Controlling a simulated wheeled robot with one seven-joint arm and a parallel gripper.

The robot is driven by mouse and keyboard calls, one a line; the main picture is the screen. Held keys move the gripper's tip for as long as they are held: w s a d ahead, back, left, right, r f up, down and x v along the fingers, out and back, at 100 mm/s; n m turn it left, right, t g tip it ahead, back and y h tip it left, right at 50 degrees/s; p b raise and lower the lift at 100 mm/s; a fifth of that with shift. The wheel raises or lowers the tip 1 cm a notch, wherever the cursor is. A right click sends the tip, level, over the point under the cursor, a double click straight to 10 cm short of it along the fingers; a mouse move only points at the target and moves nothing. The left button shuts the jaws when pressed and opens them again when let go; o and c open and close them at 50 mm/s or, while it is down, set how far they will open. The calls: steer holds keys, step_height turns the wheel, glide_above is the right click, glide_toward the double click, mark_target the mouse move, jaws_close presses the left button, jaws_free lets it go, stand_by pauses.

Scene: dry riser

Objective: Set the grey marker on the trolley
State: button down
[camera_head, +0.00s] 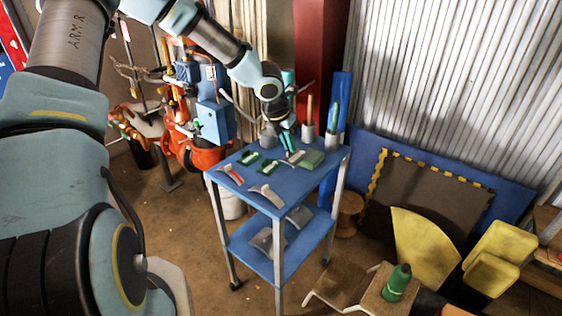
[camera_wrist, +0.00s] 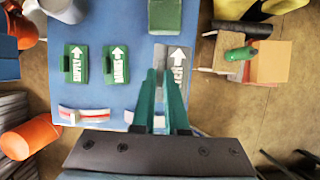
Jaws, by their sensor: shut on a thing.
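The grey marker (camera_wrist: 179,62), a plate with a white arrow and lettering, is at the far right part of the blue trolley (camera_head: 287,185). It also shows in the head view (camera_head: 294,158), just under my gripper (camera_head: 289,146). In the wrist view my gripper's teal fingers (camera_wrist: 160,76) are shut on the grey raised part along the marker's left side. The marker lies about level, over or on the top shelf. I cannot tell whether it touches the shelf. My fingers hide part of it.
Two green arrow markers (camera_wrist: 75,64) (camera_wrist: 116,64), a red-and-white curved piece (camera_head: 231,174), a pale curved piece (camera_head: 266,195) and a green block (camera_head: 310,159) share the top shelf. Grey pieces lie on the lower shelf. Red pipework (camera_head: 195,150) stands behind left.

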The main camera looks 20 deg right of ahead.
step_height(320, 180, down, 10)
steer(key=shift+r, duration=0.25)
steer(key=c, duration=0.9)
jaws_free()
steer(key=shift+c, duration=0.2)
steer(key=v, duration=1.2)
